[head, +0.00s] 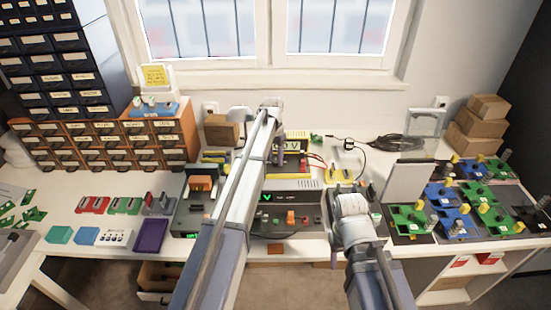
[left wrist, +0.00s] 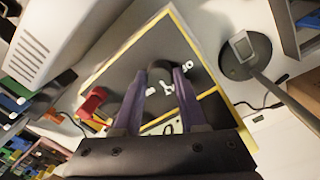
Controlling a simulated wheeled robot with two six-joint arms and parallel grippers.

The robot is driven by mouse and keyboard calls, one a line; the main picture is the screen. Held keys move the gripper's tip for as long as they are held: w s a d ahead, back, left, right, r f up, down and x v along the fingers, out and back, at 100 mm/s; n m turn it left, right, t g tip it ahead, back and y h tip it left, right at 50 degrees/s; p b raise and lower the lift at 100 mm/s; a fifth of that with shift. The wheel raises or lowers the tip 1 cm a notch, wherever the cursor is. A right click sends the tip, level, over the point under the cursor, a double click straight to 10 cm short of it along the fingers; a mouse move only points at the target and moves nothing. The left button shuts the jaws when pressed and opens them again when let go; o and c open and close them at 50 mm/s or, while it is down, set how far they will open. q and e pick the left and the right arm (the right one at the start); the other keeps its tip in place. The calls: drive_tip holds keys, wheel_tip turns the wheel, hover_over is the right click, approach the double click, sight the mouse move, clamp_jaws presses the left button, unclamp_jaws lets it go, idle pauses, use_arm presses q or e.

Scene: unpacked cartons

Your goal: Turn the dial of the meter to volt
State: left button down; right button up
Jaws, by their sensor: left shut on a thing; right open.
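The meter is a black-faced box with yellow edges in the left wrist view (left wrist: 112,72). In the head view its yellow and black body (head: 294,146) shows partly behind my left arm. Its dark round dial (left wrist: 160,66) lies between the fingertips of my left gripper (left wrist: 160,78), which is shut on it. White marks show on the face to the right of the dial; I cannot read them or the dial's setting.
A red plug (left wrist: 92,103) is at the meter's side. A grey device with a green display (head: 266,197) stands in front of the meter. Green and blue boards (head: 455,195) fill the right side of the table; drawers (head: 100,145) stand at the left.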

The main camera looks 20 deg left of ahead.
sight(275, 160)
use_arm(q)
drive_tip(key=shift+c, duration=2.3)
unclamp_jaws()
drive_tip(key=shift+r, duration=0.1)
drive_tip(key=r+p, duration=0.7)
drive_tip(key=p, duration=0.1)
drive_tip(key=shift+a+r, duration=0.2)
drive_tip(key=shift+r, duration=0.15)
drive_tip(key=shift+f, duration=0.1)
drive_tip(key=s+d, duration=0.5)
drive_tip(key=s, duration=0.7)
drive_tip(key=s+d+y, duration=0.1)
drive_tip(key=s+d, duration=0.5)
drive_tip(key=s, duration=0.6)
drive_tip(key=s+d, duration=0.6)
drive_tip(key=s, duration=0.6)
drive_tip(key=shift+s+d+y, duration=0.2)
drive_tip(key=shift+y, duration=0.2)
